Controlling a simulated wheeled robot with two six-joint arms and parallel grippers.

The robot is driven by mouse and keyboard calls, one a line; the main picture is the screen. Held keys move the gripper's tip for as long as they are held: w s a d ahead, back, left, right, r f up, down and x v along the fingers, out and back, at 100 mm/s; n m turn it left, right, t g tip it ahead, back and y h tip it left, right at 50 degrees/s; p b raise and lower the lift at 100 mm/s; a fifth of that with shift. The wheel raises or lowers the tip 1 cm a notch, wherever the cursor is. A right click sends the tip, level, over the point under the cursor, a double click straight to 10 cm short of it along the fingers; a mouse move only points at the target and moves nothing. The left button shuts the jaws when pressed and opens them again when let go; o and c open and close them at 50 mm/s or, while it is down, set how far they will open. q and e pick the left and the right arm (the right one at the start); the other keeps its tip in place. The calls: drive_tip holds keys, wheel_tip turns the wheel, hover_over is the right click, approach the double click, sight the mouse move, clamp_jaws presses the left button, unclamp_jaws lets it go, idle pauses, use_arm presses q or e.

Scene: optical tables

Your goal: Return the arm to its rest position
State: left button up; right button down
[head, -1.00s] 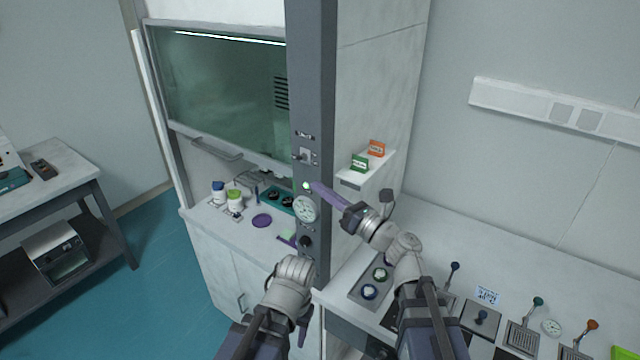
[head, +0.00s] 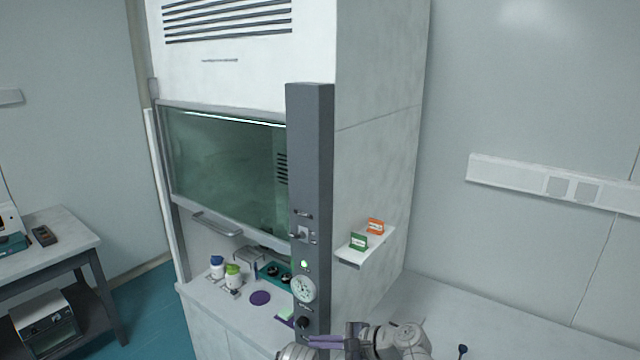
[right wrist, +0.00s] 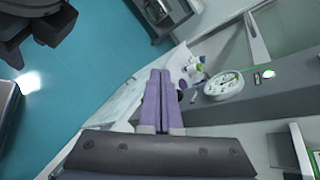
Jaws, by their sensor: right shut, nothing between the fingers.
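My right gripper (head: 325,341) shows at the bottom edge of the head view, its purple fingers pointing left, in front of the lower part of the grey column. In the right wrist view its two purple fingers (right wrist: 160,72) lie together, shut, with nothing between them. My right arm (head: 400,340) is only partly in view at the bottom. A grey piece of my left arm (head: 296,352) shows at the bottom edge; my left gripper is not visible in the head view.
The grey column (head: 312,150) of the fume hood carries a round gauge (head: 303,289), a lit green lamp (head: 304,264) and a black knob (head: 303,323). A small shelf (head: 372,248) with green and orange boxes juts out right.

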drive_tip(key=s+d+f+n+g+h, duration=0.2)
drive_tip(key=s+d+f+n+h, duration=0.2)
drive_tip(key=d+f+n+h, duration=0.3)
drive_tip(key=s+d+f+n+g+h, duration=0.3)
drive_tip(key=s+d+f+n+h, duration=0.15)
drive_tip(key=d+n, duration=0.35)
drive_tip(key=s+a+f+n+g+h+b, duration=0.1)
drive_tip(key=s+a+f+n+b, duration=0.2)
drive_tip(key=s+a+f+b, duration=0.2)
drive_tip(key=a+f+b, duration=0.3)
drive_tip(key=a+f, duration=0.1)
drive_tip(key=shift+n, duration=0.3)
